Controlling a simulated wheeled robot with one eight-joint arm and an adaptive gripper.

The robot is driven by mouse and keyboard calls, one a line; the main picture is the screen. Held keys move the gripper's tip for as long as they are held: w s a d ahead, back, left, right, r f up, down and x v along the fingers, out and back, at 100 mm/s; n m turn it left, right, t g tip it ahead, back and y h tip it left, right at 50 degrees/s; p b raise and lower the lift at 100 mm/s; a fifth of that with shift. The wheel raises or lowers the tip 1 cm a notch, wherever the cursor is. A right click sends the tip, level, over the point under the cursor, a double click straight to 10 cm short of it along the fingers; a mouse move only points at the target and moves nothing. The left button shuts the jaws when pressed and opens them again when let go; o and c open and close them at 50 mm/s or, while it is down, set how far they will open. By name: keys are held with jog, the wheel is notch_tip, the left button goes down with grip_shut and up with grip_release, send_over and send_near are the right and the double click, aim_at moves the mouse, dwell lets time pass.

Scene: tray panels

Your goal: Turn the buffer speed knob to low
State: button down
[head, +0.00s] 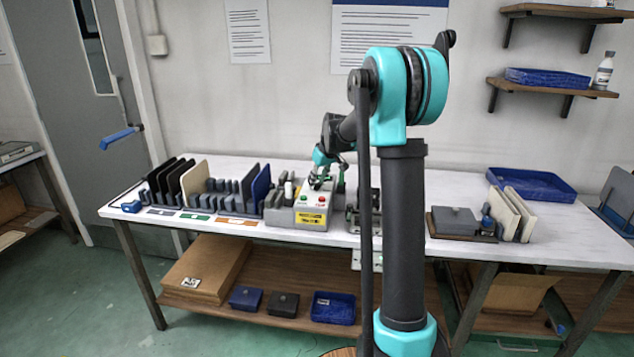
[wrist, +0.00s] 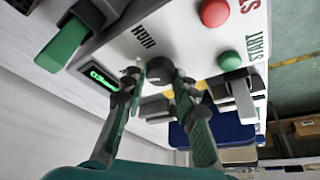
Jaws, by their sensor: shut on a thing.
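The buffer machine (head: 300,217) is a pale box on the bench with a red and a green button and a yellow label. In the wrist view its white panel (wrist: 118,45) shows a dark round knob (wrist: 159,69) beside the printed word HIGH. My gripper (wrist: 158,82) has its two fingers on either side of this knob, shut on it. The knob's pointer is too hidden to read. In the head view my gripper (head: 321,184) is over the machine's top, and the knob is hidden there.
Close to the knob are a red button (wrist: 214,12), a green START button (wrist: 230,60) and a small lit green display (wrist: 100,77). Racks with upright panels (head: 195,178) stand left of the machine. A blue tray (head: 532,184) lies on the bench's right.

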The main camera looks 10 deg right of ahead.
jog(key=shift+d+n+g+y, duration=0.1)
jog(key=shift+n+g+y, duration=0.45)
jog(key=shift+n, duration=1.55)
jog(key=c, duration=1.2)
grip_release()
jog(key=v, duration=1.2)
jog(key=shift+w+d, duration=0.1)
jog(key=s+f+m+h, duration=0.1)
jog(key=s+f+m, duration=0.2)
jog(key=s+f, duration=0.4)
jog(key=s+f+m+t+h, duration=0.1)
jog(key=s+f+m, duration=0.2)
jog(key=s+f, duration=0.5)
jog(key=s+f+m+h, duration=0.1)
jog(key=s+f+m, duration=0.2)
jog(key=s, duration=2)
jog(key=shift+s+f+m, duration=0.2)
jog(key=shift+f+m, duration=0.2)
jog(key=shift+f, duration=1.75)
